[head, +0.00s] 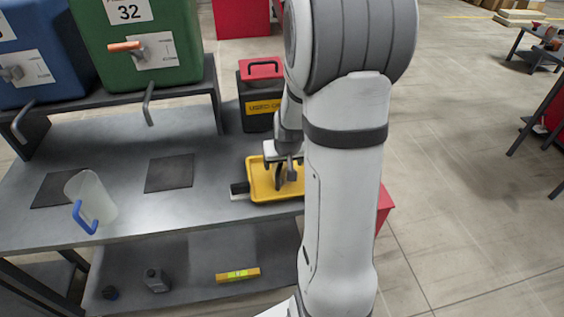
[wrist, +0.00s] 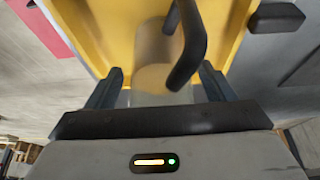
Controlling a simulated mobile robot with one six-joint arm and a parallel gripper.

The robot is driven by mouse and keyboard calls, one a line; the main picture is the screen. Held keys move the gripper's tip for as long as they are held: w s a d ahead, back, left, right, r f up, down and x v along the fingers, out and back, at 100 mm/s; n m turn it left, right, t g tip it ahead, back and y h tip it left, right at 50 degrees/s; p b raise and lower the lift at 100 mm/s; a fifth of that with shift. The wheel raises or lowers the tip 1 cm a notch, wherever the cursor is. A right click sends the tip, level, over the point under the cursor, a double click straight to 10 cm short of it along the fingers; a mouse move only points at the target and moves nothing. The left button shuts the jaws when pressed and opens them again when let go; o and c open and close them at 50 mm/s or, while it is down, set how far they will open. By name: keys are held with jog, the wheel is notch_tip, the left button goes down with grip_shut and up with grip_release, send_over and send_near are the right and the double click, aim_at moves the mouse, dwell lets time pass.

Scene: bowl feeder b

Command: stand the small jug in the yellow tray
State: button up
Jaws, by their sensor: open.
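The yellow tray (head: 256,190) sits at the right end of the grey bench, and its yellow floor and wall (wrist: 100,25) fill the upper part of the wrist view. The small jug (wrist: 155,50), pale and see-through with a dark handle (wrist: 190,45), is within the tray's outline, just beyond my fingers. My gripper (wrist: 158,85) is open, with its two fingers apart on either side of the jug's near end; I see no clear contact. In the head view my gripper (head: 283,165) is low over the tray and hides most of the jug.
A black and red used-oil container (head: 261,95) is behind the tray. A dark block (head: 240,187) touches or nearly touches the tray's left side. Dark mats (head: 169,173) lie on the bench.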

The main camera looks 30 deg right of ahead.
jog(key=v, duration=1.2)
jog(key=s+a+r+n+g+y, duration=0.1)
jog(key=s+a+r+n, duration=0.2)
jog(key=s+a, duration=1)
jog(key=shift+s+r+g, duration=0.2)
jog(key=shift+s+g, duration=0.1)
jog(key=shift+s, duration=0.15)
